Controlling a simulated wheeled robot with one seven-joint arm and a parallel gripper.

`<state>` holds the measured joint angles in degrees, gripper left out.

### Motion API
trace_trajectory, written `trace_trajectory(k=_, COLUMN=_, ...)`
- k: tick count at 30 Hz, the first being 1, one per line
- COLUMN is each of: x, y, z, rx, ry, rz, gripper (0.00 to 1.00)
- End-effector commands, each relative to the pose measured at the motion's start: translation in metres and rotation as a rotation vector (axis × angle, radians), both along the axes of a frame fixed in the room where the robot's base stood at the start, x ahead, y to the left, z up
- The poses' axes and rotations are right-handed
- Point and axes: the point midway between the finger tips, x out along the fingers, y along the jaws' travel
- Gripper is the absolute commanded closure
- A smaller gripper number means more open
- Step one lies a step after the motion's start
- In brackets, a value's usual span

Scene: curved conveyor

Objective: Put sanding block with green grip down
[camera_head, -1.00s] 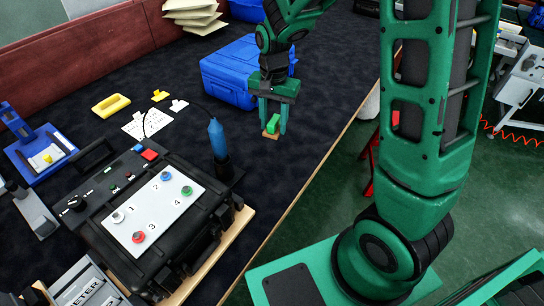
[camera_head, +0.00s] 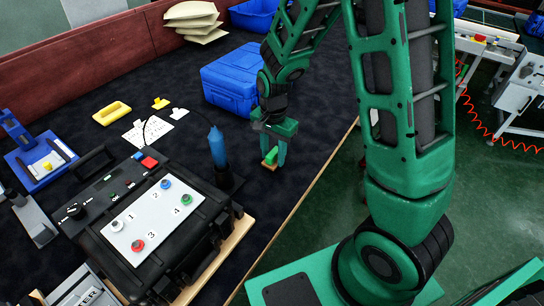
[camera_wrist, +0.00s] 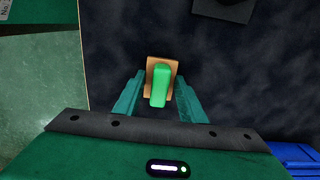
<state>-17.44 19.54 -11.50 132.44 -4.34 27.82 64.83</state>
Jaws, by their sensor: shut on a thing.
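The sanding block (camera_head: 270,158) has a green grip on a tan base. It is between the fingers of my gripper (camera_head: 275,152), which is shut on it, close to the dark table top near the table's right edge. In the wrist view the block (camera_wrist: 160,84) lies between the two green fingertips of my gripper (camera_wrist: 160,100), with its tan base showing around the green grip. I cannot tell whether its base touches the table.
A blue case (camera_head: 232,82) stands behind my gripper. A blue-handled tool (camera_head: 217,146) stands upright to the left. A black box with numbered buttons (camera_head: 148,222) is at the front left. Dark table (camera_head: 300,120) is clear around the block.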

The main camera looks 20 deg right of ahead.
Motion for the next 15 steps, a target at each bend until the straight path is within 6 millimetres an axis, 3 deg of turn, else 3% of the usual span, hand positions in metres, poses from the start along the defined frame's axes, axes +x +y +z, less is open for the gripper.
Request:
trace_trajectory(k=3, x=-0.0006, y=-0.0003, z=-0.0121, rx=-0.001, ry=0.002, rz=0.0, gripper=0.87)
trace_trajectory(k=13, x=-0.0002, y=-0.0002, z=-0.0144, rx=-0.001, ry=0.001, rz=0.0, gripper=0.87)
trace_trajectory(k=14, x=-0.0002, y=-0.0001, z=-0.0144, rx=0.0, ry=0.0, rz=0.0, gripper=0.58)
trace_trajectory(k=15, x=-0.0001, y=-0.0001, z=-0.0142, rx=0.0, ry=0.0, rz=0.0, gripper=0.49)
